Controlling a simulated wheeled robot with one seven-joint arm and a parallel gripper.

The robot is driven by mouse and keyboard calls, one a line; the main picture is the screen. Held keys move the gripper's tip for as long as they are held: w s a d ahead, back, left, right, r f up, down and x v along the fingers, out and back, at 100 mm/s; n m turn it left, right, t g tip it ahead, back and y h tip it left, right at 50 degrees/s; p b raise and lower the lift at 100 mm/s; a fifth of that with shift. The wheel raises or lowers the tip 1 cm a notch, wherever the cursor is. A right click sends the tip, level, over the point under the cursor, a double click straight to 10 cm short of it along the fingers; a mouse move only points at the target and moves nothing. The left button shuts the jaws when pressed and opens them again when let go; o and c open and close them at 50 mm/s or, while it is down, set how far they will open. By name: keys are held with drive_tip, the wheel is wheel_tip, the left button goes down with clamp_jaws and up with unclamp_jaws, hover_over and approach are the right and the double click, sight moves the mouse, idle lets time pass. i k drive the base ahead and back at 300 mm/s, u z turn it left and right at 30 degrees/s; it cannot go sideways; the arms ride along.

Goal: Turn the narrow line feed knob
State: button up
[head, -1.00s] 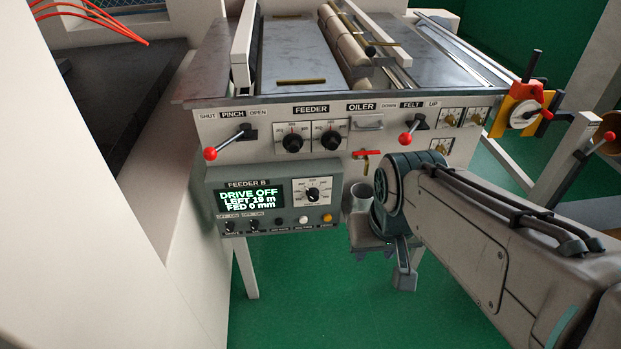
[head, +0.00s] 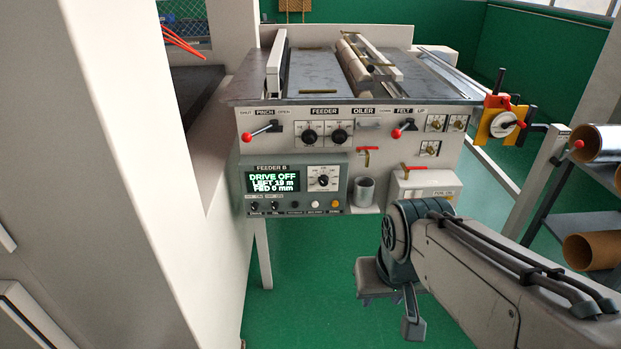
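Two black round knobs sit side by side on white dial plates under the FEEDER label: a left knob (head: 309,136) and a right knob (head: 339,136). Another black knob (head: 323,181) sits on a white dial on the FEEDER B control box (head: 292,205). The small dial markings are unreadable, so I cannot tell which knob is the narrow line feed one. The box's green display (head: 273,182) reads DRIVE OFF, LEFT 19 m, FED 0 mm. My gripper (head: 388,305) hangs below and right of the box, apart from all knobs. Its finger opening is not clear.
A red-balled PINCH lever (head: 247,137) and FELT lever (head: 397,133) flank the knobs. A grey cup (head: 364,191) stands right of the box, beside a white box with a red handle (head: 414,168). A white wall (head: 120,200) closes the left. Green floor (head: 300,310) is free in front.

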sight(323, 180)
drive_tip(key=u, duration=0.35)
drive_tip(key=i, duration=0.85)
drive_tip(key=z, duration=0.45)
